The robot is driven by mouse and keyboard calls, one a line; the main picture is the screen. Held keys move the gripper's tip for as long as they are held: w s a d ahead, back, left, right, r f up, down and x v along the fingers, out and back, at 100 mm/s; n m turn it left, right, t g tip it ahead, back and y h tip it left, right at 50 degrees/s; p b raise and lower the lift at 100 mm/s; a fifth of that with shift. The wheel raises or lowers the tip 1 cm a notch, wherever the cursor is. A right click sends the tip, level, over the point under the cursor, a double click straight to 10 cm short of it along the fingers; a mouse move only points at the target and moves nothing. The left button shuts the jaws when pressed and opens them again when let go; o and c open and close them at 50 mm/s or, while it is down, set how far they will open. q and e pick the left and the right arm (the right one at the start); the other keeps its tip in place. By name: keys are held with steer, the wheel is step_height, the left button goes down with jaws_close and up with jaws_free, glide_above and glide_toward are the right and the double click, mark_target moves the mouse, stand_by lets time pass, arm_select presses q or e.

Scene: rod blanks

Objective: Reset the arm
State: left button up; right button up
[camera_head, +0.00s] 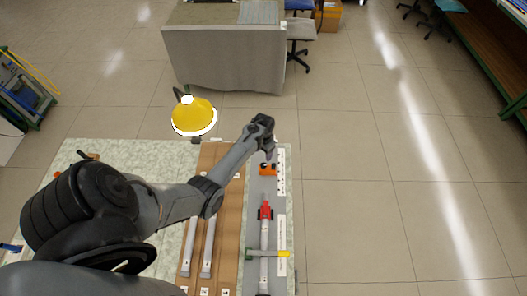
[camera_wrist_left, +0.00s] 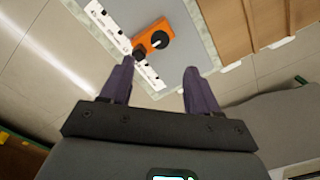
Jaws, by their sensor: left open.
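My left arm (camera_head: 185,203) reaches in from the left across the table. Its gripper (camera_head: 268,150) hangs over the far right part of the table, close to an orange block with a black knob (camera_head: 267,169). In the left wrist view the two dark fingers of the gripper (camera_wrist_left: 159,72) stand wide apart with nothing between them. The orange block (camera_wrist_left: 152,38) lies beyond the fingertips there, apart from them. My right gripper is in neither view.
A brown board (camera_head: 229,220) holds pale rods (camera_head: 208,248). A grey panel (camera_head: 253,212) carries a rod with a red clamp (camera_head: 266,210) and a green-and-yellow bar (camera_head: 268,254). A yellow lamp (camera_head: 194,117) stands at the table's far edge. Open floor lies right.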

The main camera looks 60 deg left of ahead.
arm_select(q)
steer(key=s+d+f+g+p, duration=0.15)
steer(key=s+f, duration=0.35)
steer(key=s, duration=0.6)
steer(key=s+d+r+m+y+p, duration=0.1)
steer(key=s+d+r+m+y, duration=0.15)
steer(key=s+d, duration=0.4)
steer(key=s+d+r+m+t+h+p, duration=0.1)
steer(key=s+d+r+m+t+p, duration=0.15)
steer(key=d+r, duration=1.1)
steer(key=w+d+r+t+h, duration=0.1)
steer(key=w+d+r+t, duration=0.1)
steer(key=d+r, duration=0.6)
step_height(320, 180, up, 4)
steer(key=shift+w+d+f+t+h+b, duration=0.1)
steer(key=shift+w+d+t+h+b, duration=0.1)
steer(key=shift+t+h+b, duration=0.15)
